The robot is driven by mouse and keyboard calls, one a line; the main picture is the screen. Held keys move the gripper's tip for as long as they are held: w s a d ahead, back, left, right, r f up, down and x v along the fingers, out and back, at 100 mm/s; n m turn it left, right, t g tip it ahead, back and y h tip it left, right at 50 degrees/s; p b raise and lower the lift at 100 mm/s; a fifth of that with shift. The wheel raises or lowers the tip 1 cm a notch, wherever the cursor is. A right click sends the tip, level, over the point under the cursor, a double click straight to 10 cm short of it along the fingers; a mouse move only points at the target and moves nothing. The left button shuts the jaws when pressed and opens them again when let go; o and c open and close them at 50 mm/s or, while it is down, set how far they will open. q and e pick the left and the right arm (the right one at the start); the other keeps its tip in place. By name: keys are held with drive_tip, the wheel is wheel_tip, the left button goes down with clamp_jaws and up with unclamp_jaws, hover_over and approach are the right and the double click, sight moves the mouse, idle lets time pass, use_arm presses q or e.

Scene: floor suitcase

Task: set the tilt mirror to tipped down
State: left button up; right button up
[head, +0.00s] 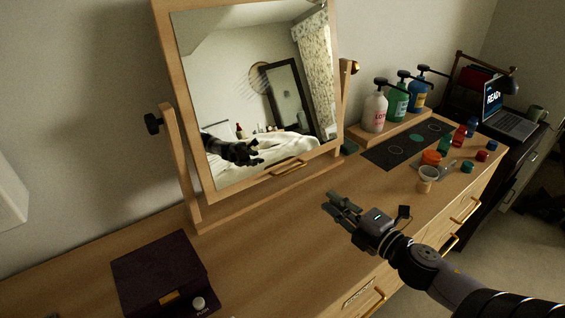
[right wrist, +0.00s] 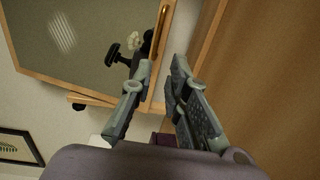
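The tilt mirror (head: 245,85) is a glass in a pale wood frame, held between two posts on the dresser. The mirror's exact tilt is hard to judge. My right gripper (head: 340,208) is open and empty, in front of and below the handle, apart from it. It also shows in the right wrist view (right wrist: 155,78). My left gripper is not in view.
A dark purple box (head: 160,270) sits at the front left of the dresser top (head: 265,230). Pump bottles (head: 397,100) stand on a wooden riser behind a dark mat (head: 405,148). A small cup (head: 427,180) and several jars are at right. The dresser top before the mirror is clear.

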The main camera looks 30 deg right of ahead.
drive_tip(key=p, duration=0.2)
approach(293, 170)
drive_tip(key=w, duration=0.5)
drive_tip(key=shift+w+f, duration=0.1)
drive_tip(key=w, duration=0.3)
drive_tip(key=shift+w+a+f+p, duration=0.2)
drive_tip(key=shift+w+p, duration=0.1)
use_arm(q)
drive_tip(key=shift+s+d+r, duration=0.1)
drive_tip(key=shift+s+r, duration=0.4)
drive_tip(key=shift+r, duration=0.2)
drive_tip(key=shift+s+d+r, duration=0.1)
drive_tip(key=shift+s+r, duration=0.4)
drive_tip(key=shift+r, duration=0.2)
use_arm(e)
drive_tip(key=shift+w+a+f, duration=0.1)
drive_tip(key=shift+w+f, duration=0.05)
drive_tip(key=shift+w, duration=0.7)
drive_tip(key=shift+c, duration=0.2)
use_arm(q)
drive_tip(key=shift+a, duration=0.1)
use_arm(e)
clamp_jaws()
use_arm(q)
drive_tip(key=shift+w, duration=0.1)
